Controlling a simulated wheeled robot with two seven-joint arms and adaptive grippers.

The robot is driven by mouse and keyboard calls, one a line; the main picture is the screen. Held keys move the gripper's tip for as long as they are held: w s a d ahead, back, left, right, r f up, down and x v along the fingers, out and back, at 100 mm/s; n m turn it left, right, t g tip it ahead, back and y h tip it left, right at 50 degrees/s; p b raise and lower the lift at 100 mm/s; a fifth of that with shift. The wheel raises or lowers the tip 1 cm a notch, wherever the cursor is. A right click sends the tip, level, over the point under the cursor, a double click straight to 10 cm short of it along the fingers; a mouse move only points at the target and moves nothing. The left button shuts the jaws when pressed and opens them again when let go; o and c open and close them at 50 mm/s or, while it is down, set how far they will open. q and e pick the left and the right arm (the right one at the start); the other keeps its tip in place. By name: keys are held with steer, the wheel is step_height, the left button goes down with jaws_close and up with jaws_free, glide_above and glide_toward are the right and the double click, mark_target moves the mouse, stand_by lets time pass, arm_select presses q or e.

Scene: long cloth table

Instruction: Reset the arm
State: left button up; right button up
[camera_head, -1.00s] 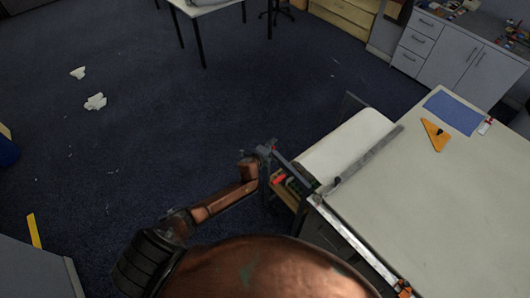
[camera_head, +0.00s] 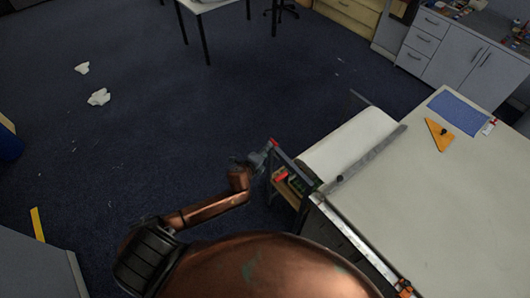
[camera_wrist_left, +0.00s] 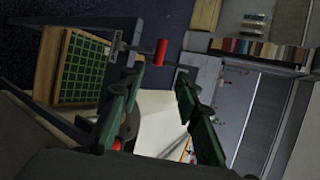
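My left arm comes in from the lower left in the head view. My right gripper is in neither view.
A white roll (camera_head: 350,143) lies along the table's left edge, with a metal bar beside it. An orange set square (camera_head: 437,135) and a blue mat (camera_head: 456,111) lie on the table. A green gridded panel (camera_wrist_left: 82,65) is close to the left finger. Dark floor left is mostly open.

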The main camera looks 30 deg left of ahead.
arm_select(q)
steer(key=s+a+f+n+g+b, duration=0.1)
steer(key=s+a+f+n+b, duration=0.15)
steer(key=f, duration=0.45)
steer(key=s+a+f+n+g+b, duration=0.1)
steer(key=s+f, duration=0.2)
steer(key=f, duration=0.5)
steer(key=s+a+f+n+g+b, duration=0.1)
steer(key=s+a+f+n, duration=0.15)
steer(key=f, duration=0.45)
steer(key=s+a+f+n+g+b, duration=0.2)
steer(key=s+f+n+g+b, duration=0.3)
steer(key=s+f, duration=1.6)
steer(key=s+d+f+n+g+b, duration=0.1)
steer(key=s+d+f+n, duration=0.1)
steer(key=s+f, duration=0.4)
steer(key=s+d+f+n+g+b, duration=0.1)
steer(key=s+f, duration=0.5)
steer(key=s, duration=0.7)
steer(key=s+d+f+n+g+b, duration=0.1)
steer(key=s+d+f+n+b, duration=0.1)
steer(key=s+d+f+n, duration=0.2)
steer(key=s+f+n, duration=0.1)
steer(key=s+f, duration=0.2)
steer(key=s, duration=0.2)
steer(key=shift+s+b, duration=0.25)
steer(key=shift+b, duration=0.05)
